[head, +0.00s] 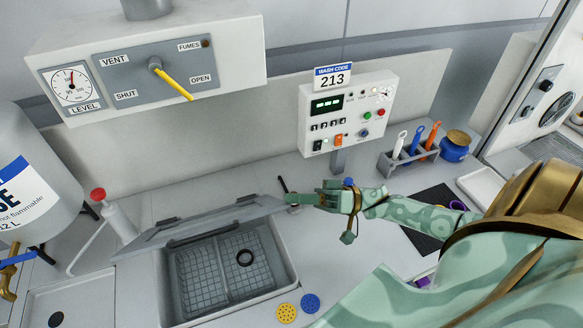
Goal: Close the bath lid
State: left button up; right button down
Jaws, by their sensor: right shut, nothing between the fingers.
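My right gripper (292,198) is shut and empty at the lid's right end. Its fingertips overlap the lid's edge in the picture; I cannot tell whether they touch it. My left gripper is out of view.
A control panel (350,110) stands behind my right gripper, and a vent box (230,60) overhangs at back left. A tool holder (410,160) and blue pot (455,148) stand to the right. Yellow (287,313) and blue (310,303) discs lie before the bath. A white bottle (118,220) stands left.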

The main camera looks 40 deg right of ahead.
jog(key=s+a+f+n+b, duration=0.1)
jog(key=s+f+n+b, duration=0.1)
jog(key=s+f+b, duration=0.2)
jog(key=s+a+f+n+g+y+b, duration=0.1)
jog(key=s+f+b, duration=0.3)
jog(key=f, duration=0.5)
jog(key=shift+f+n+b, duration=0.35)
jog(key=shift+n, duration=0.15)
jog(key=shift+a, duration=0.1)
jog(key=s+d+b, duration=0.2)
jog(key=s+d, duration=0.3)
jog(key=d, duration=0.7)
jog(key=shift+s+f, duration=0.2)
jog(key=shift+s, duration=0.2)
jog(key=shift+s+a, duration=0.1)
